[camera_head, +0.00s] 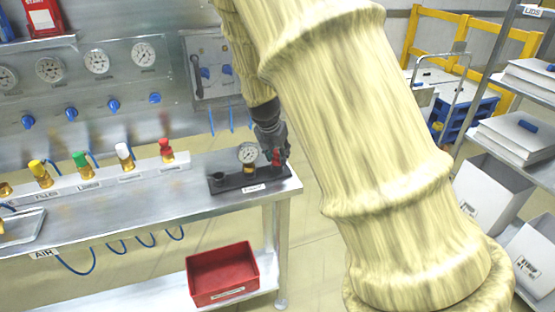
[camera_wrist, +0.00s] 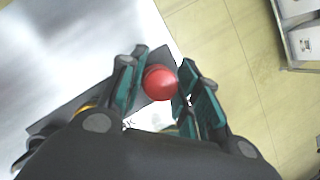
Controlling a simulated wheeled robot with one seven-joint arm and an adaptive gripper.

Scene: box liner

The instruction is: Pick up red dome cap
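The red dome cap (camera_wrist: 160,82) shows as a round, glossy red top between the two fingers of my gripper (camera_wrist: 163,82) in the wrist view. One finger is on each side, with narrow gaps, so the gripper looks open around it; contact is not clear. In the head view my gripper (camera_head: 271,150) points down at the right end of the bench. A small red part of the cap (camera_head: 276,158) shows there among the fingers, above a dark base plate (camera_head: 233,184). The fingers hide much of the cap in that view.
A pressure gauge (camera_head: 248,153) stands on the same plate, close left of my gripper. A row of colored valves, including a red one (camera_head: 166,150), lines the back of the bench (camera_head: 150,205). A red bin (camera_head: 222,273) sits below. Shelves (camera_head: 520,130) stand at right.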

